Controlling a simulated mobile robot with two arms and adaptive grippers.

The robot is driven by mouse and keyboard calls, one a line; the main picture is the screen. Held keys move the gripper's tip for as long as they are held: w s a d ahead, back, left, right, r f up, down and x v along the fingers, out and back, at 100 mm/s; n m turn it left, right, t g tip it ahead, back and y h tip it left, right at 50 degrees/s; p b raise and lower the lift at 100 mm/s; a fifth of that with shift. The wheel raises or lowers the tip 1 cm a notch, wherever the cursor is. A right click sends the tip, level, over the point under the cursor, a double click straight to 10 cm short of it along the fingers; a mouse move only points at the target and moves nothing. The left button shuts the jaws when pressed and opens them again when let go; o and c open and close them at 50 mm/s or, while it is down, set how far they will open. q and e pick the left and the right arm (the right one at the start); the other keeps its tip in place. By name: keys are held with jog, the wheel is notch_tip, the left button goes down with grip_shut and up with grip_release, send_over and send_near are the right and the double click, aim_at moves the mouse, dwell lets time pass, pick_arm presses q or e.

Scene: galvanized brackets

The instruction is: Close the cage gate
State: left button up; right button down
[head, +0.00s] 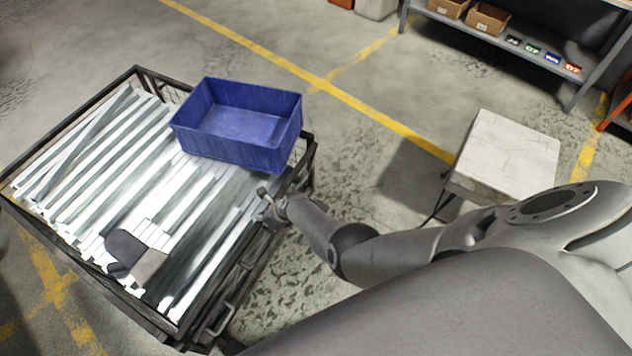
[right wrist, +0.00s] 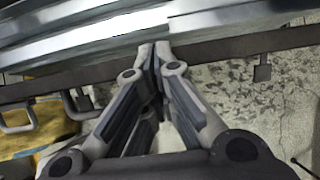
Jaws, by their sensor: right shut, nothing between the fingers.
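The cage (head: 62,113) is a dark metal frame filled with long galvanized brackets (head: 150,190). The gate seems to be its right side, with a dark rail (head: 240,262) along the top and a loop handle (head: 222,318) at the near end; I cannot tell how far it stands open. My right gripper (head: 264,194) is at the far part of this side. In the right wrist view, my right gripper (right wrist: 153,48) is shut and empty, its fingertips at the dark rail (right wrist: 225,47); contact is unclear. My left gripper is out of view.
A blue bin (head: 240,120) sits on the brackets at the cage's far right. A dark and beige item (head: 125,250), perhaps gloves, lies on them. A pale-topped stool (head: 508,145) stands right. A shelf (head: 500,40) with cardboard boxes is behind. Floor between is clear.

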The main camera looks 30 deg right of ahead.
jog(key=shift+w+a+r+b, duration=0.15)
jog(key=shift+w+a, duration=0.15)
jog(key=shift+w, duration=0.15)
jog(key=shift+w+a+f+b, duration=0.15)
jog(key=shift+w+a, duration=0.1)
jog(key=shift+w, duration=0.15)
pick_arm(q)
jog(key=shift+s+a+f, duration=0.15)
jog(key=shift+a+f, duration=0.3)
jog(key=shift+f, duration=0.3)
pick_arm(e)
jog(key=shift+w+a+r, duration=0.25)
jog(key=shift+w+a, duration=0.05)
jog(key=shift+w, duration=0.15)
